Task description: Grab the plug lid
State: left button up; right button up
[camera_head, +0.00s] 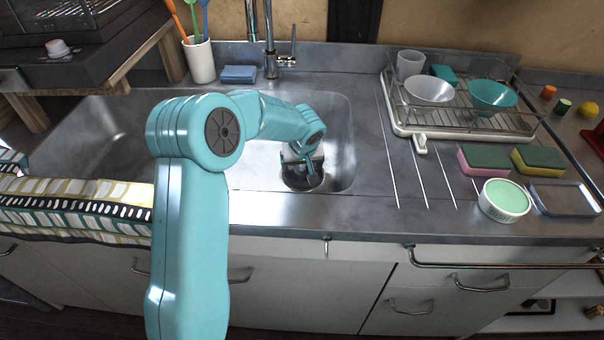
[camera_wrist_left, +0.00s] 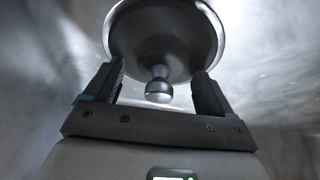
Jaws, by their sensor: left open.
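The plug lid (camera_wrist_left: 160,92) is a round metal disc with a small knob at its centre, seen in the left wrist view at the top middle. In the head view the round drain area (camera_head: 302,182) shows at the right end of the sink, partly covered by my gripper. My left gripper (camera_wrist_left: 160,78) is open, with one dark finger on each side of the knob. The knob lies between the fingers with a gap on both sides. In the head view my left gripper (camera_head: 302,160) is down inside the sink. My right gripper is not in view.
The metal sink (camera_head: 100,130) surrounds my left gripper, with its front rim close by. The faucet (camera_head: 270,60) stands behind it. A dish rack (camera_head: 465,115) with bowls, sponges (camera_head: 485,158) and a green-filled dish (camera_head: 504,201) stand on the right counter.

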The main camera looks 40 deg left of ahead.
pick_arm(q)
jog(key=c, duration=1.2)
jog(key=shift+r, duration=0.15)
